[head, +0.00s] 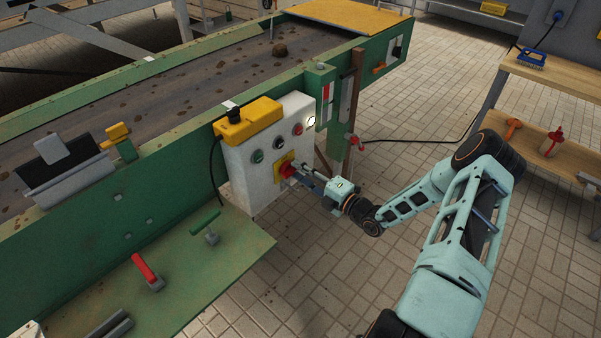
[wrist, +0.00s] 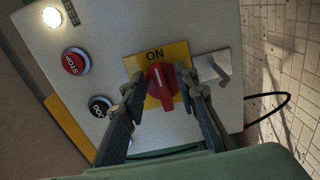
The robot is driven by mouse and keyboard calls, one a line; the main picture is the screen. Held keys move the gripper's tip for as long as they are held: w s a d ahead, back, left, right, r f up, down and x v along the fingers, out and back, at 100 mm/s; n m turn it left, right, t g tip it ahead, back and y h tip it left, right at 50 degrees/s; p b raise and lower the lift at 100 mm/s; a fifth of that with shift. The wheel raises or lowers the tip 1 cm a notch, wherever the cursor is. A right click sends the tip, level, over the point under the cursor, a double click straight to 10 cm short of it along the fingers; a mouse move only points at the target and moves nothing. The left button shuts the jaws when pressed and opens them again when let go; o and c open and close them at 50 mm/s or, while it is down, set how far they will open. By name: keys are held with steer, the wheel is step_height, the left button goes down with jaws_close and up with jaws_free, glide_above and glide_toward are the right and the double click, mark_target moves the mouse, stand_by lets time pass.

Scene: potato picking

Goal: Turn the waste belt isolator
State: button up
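The isolator is a red rotary knob (wrist: 161,84) on a yellow plate (wrist: 181,53) marked ON, on the white control box (head: 243,178). In the wrist view its handle points down, away from the ON word. The knob also shows in the head view (head: 286,170). My gripper (wrist: 161,78) faces the box, with one finger on each side of the knob. Small gaps seem to show between the fingers and the handle, so it looks open. In the head view my gripper (head: 301,174) hides part of the knob and plate.
A red STOP button (wrist: 75,61), a dark button (wrist: 100,106) and a lit lamp (wrist: 52,17) sit left of the knob. A grey metal bracket (wrist: 213,68) is close right of it. The green conveyor (head: 150,165) runs behind; open floor lies right.

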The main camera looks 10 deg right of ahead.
steer(key=v, duration=1.2)
